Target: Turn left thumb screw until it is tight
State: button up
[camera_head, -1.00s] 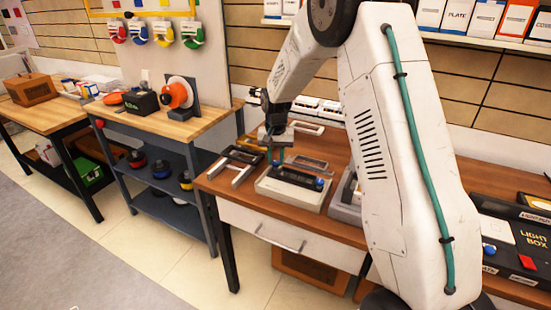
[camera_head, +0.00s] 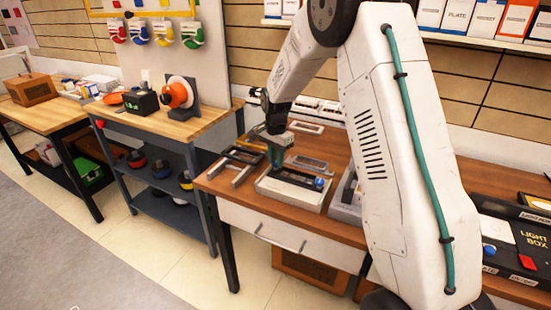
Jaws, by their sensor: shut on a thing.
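My gripper (camera_head: 276,152) is over the left end of a light grey fixture (camera_head: 290,197) on the wooden workbench (camera_head: 222,191). Its fingers point down and are shut at the fixture's left side, where the left thumb screw would be; the screw itself is hidden by the fingers and too small to make out. A blue knob (camera_head: 319,183) shows at the right end of the same fixture, clear of the gripper. A dark slot runs along the fixture's top between the two ends.
Dark and grey frames (camera_head: 238,165) lie left of the fixture, and another frame (camera_head: 306,127) lies behind it. A second grey fixture (camera_head: 346,202) stands close on the right, partly hidden by my arm. A black light box (camera_head: 510,245) is far right.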

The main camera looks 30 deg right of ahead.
dwell(0.4)
jog(key=o, duration=1)
notch_tip(320, 180, up, 8)
jog(key=shift+f, duration=0.1)
